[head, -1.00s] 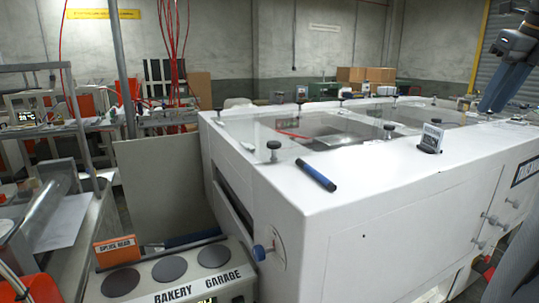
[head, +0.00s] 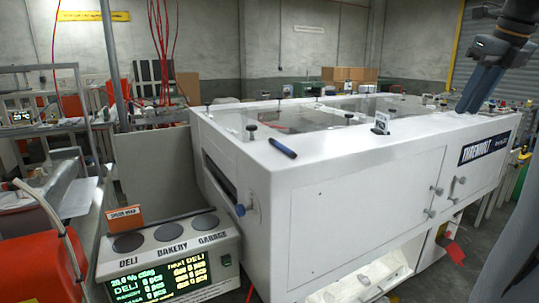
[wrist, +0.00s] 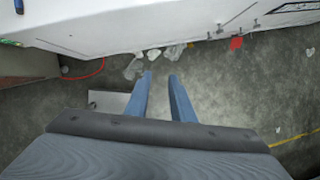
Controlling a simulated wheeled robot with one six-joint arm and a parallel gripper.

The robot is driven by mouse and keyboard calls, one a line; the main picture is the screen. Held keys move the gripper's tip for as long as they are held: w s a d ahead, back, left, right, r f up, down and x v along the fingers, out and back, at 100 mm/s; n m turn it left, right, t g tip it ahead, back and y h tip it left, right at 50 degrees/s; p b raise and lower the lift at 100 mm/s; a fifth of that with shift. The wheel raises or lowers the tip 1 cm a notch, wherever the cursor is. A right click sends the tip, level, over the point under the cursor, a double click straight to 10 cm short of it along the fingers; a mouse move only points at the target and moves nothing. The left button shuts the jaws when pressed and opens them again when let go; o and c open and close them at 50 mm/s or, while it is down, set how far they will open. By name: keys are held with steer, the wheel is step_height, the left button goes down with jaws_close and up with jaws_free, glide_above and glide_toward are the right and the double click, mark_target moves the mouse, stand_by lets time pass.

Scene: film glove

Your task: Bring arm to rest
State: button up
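My gripper (head: 481,89) is at the upper right of the head view, its blue fingers hanging downward in front of the far right part of the white machine. In the wrist view my gripper (wrist: 161,80) shows two blue fingers with a clear gap between them. Nothing is between the fingers; below them is bare grey floor. The fingers touch nothing that I can see.
The white machine (head: 330,190) fills the middle, with a dark blue cylinder (head: 283,148) lying on its top. A counter unit (head: 165,250) with round pads and a lit display stands at the lower left. Grey floor (wrist: 230,85) is open below my gripper.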

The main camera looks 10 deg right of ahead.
steer(key=w+a+f+n+g, duration=0.1)
steer(key=w+a+f+n, duration=0.2)
steer(key=a+f+n, duration=0.6)
steer(key=w+a+f+n+g, duration=0.1)
steer(key=w+a+f+n, duration=0.1)
steer(key=a+f+n, duration=0.8)
steer(key=s+a+f+n, duration=0.6)
steer(key=a+f+n, duration=0.2)
steer(key=a+f, duration=0.1)
steer(key=s+a+f+n+g, duration=0.1)
steer(key=s+a+f+n, duration=0.5)
steer(key=a+f+n, duration=0.3)
steer(key=a, duration=0.2)
steer(key=shift+s+a+n, duration=0.3)
steer(key=shift+s+a, duration=0.1)
steer(key=shift+d, duration=0.1)
